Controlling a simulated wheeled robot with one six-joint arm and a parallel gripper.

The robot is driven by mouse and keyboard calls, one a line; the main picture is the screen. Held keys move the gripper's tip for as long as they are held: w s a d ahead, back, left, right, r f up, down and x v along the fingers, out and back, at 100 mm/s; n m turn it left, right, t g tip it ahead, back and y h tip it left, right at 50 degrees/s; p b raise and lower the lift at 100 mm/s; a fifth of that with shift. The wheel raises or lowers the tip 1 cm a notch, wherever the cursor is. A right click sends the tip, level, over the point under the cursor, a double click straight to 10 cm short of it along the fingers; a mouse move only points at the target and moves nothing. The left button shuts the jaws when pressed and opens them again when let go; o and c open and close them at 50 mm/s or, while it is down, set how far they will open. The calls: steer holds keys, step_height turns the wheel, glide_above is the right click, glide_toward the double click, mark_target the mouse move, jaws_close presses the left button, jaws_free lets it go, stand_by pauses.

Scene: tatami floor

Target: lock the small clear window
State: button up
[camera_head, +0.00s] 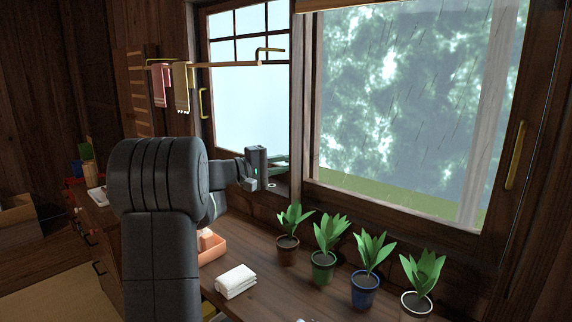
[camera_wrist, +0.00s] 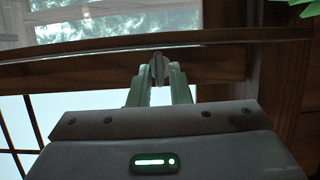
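The small clear window (camera_head: 250,95) is at the back left in the head view, a dark wooden frame with pale panes and a yellow handle (camera_head: 204,103) on its left side. My gripper (camera_head: 280,163) is at its lower right, beside the upright between the two windows. In the wrist view, the green fingers (camera_wrist: 158,72) converge on a small grey piece (camera_wrist: 157,67) in front of the wooden frame. It looks like a latch, but I cannot tell how it is fixed or whether it is locked. My arm hides part of the window's lower left.
A larger window (camera_head: 400,100) with rain and trees behind it stands to the right. Several potted plants, including a blue pot (camera_head: 365,292), line the counter. A folded white cloth (camera_head: 236,281) and an orange tray (camera_head: 213,251) lie nearby. A towel rail (camera_head: 225,64) crosses the small window.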

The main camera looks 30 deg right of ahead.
steer(key=w+a, duration=0.1)
steer(key=a, duration=1.2)
steer(key=shift+w, duration=0.2)
steer(key=shift+d, duration=0.2)
steer(key=d, duration=0.4)
steer(key=s+d, duration=0.1)
steer(key=d, duration=0.8)
steer(key=shift+s+d, duration=0.25)
steer(key=shift+s, duration=0.05)
steer(key=shift+r+m+y+p, duration=0.15)
steer(key=shift+m+y+p, duration=0.3)
steer(key=shift+m+p, duration=0.4)
steer(key=shift+r+m+y+p, duration=0.1)
steer(key=shift+m+y+p, duration=0.4)
steer(key=shift+m, duration=0.65)
steer(key=shift+t, duration=0.3)
